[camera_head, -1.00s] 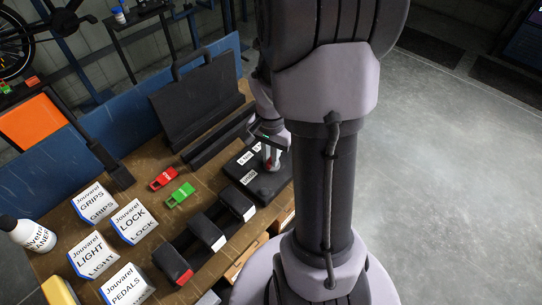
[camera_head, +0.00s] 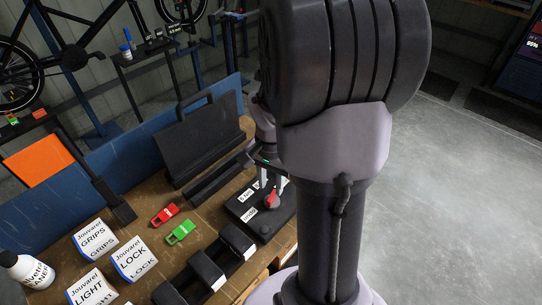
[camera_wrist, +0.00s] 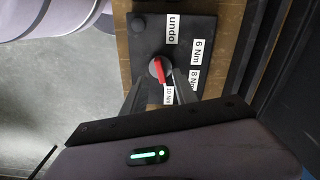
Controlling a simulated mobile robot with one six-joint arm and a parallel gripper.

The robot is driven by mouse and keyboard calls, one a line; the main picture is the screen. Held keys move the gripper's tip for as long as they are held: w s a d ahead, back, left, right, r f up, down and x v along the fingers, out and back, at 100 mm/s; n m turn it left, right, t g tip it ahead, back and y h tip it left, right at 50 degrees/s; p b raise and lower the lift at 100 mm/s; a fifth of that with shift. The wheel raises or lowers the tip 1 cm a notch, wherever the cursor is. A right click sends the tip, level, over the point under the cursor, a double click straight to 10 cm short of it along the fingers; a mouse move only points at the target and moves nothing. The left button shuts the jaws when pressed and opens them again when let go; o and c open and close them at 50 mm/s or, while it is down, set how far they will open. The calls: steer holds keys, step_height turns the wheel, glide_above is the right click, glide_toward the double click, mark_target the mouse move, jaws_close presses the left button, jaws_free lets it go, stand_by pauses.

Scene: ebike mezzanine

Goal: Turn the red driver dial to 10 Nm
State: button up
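The red driver dial (camera_wrist: 158,69) sits on a black box (camera_wrist: 147,30), which also shows in the head view (camera_head: 245,212). White labels on it read "undo" (camera_wrist: 173,29), "6 Nm" (camera_wrist: 199,50), "8 Nm" (camera_wrist: 194,79) and "10 Nm" (camera_wrist: 168,95). The dial's red bar points down in the wrist view, toward the "10 Nm" label. My gripper (camera_wrist: 159,82) is open, with one finger on each side of the dial's lower part and visible gaps to it. In the head view, my gripper (camera_head: 272,181) is just above the dial (camera_head: 272,200).
A red clip-like part (camera_head: 165,215) and a green one (camera_head: 181,232) lie on the wooden bench left of the box. White labelled boxes (camera_head: 133,259) and black blocks (camera_head: 237,243) stand nearer. A black upright panel (camera_head: 200,133) is behind. Open floor is right.

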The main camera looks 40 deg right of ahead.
mark_target(271, 197)
step_height(271, 197, up, 12)
steer(key=p, duration=0.3)
steer(key=shift+p, duration=0.3)
